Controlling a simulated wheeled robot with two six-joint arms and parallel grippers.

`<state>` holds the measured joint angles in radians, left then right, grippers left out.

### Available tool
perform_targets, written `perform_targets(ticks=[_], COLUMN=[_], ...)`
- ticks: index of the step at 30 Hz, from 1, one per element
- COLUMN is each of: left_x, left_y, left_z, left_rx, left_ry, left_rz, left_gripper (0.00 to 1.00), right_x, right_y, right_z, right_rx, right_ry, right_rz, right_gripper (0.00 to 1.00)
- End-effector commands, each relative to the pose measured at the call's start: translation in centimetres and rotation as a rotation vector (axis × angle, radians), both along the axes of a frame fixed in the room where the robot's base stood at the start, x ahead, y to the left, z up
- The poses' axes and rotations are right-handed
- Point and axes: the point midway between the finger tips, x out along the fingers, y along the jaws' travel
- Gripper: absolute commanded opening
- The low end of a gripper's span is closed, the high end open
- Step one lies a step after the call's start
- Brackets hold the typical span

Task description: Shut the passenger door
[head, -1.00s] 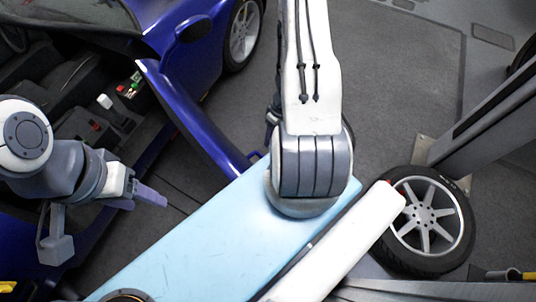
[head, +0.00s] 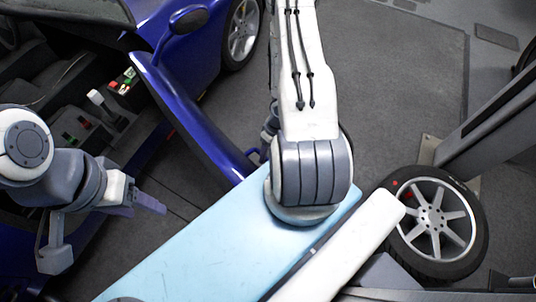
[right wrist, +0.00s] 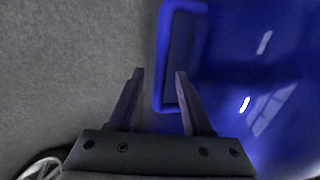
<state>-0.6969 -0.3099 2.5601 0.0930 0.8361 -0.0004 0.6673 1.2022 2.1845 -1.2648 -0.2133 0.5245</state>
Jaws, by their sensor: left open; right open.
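The blue passenger door (head: 188,115) of the blue car stands open in the head view, swung out toward my light-blue body. In the right wrist view, the door's smooth blue panel (right wrist: 235,60) fills the right side, with a raised blue loop handle (right wrist: 161,65) on it. My right gripper (right wrist: 160,73) is open; the handle's left bar lies between its fingertips in the picture. I cannot tell the depth or whether they touch. In the head view my right arm hides most of that gripper. My left gripper (head: 150,203) is open and empty, beside the open doorway.
The car's interior (head: 75,100) shows seats and small coloured items. A loose wheel (head: 435,222) lies at the right by a grey post (head: 495,105). The grey floor (head: 390,90) between car and post is clear.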

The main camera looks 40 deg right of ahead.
Motion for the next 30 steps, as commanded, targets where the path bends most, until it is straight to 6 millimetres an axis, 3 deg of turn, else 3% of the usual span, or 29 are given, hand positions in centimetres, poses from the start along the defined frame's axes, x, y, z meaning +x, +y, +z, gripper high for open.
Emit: perform_targets(ticks=[5, 9, 30], left_x=[0.00, 0.01, 0.00], left_y=[-0.01, 0.00, 0.00], left_z=[0.05, 0.05, 0.04], left_rx=[0.000, 0.000, 0.000], left_ry=[0.000, 0.000, 0.000], left_rz=[0.000, 0.000, 0.000], left_gripper=[0.59, 0.59, 0.59], right_x=[0.02, 0.01, 0.02], right_y=[0.00, 0.00, -0.01], right_z=[0.04, 0.04, 0.05], right_rx=[0.000, 0.000, 0.000], right_ry=[0.000, 0.000, 0.000], right_rz=[0.000, 0.000, 0.000], right_gripper=[0.50, 0.00, 0.00])
